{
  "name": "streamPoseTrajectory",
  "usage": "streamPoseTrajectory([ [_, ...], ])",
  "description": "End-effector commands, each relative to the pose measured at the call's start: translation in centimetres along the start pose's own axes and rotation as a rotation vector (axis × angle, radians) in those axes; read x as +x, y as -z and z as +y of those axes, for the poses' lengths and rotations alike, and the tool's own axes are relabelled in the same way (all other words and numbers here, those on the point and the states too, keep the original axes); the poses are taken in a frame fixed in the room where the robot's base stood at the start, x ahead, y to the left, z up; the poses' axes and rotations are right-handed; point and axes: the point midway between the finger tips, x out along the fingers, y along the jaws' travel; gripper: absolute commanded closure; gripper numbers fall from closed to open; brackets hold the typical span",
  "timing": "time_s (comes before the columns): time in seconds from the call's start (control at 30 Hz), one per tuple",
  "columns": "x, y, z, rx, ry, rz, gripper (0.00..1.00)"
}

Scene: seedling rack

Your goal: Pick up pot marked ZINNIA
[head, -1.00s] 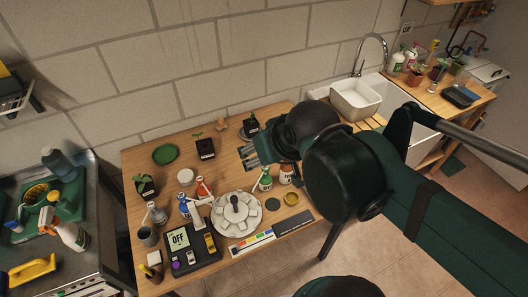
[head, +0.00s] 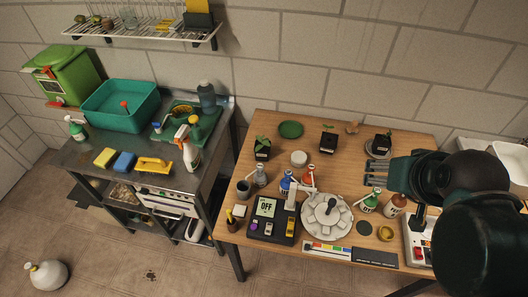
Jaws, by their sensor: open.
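Three small black pots with seedlings stand along the back half of the wooden table. One pot (head: 263,154) is at the left, one pot (head: 328,146) is in the middle and one pot (head: 382,148) is at the right. Each has a pale mark on its front, too small to read, so I cannot tell which is marked ZINNIA. My gripper (head: 372,172) is open and appears empty. It is over the right part of the table, just in front of the right pot in the picture, pointing left.
A green saucer (head: 290,129) and a white jar (head: 299,158) are near the left and middle pots. Spray bottles, a white round carousel (head: 326,232) and a dark device reading OFF (head: 270,230) fill the table's front. A steel bench (head: 140,152) with a green tub stands left.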

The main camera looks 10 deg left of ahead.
Motion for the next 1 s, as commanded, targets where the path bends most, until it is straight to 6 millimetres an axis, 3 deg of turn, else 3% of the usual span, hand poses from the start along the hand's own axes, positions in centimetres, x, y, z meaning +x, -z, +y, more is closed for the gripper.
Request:
streamPoseTrajectory([
  [1.0,0.11,0.47,-0.29,-0.02,0.004,-0.007,0.41],
])
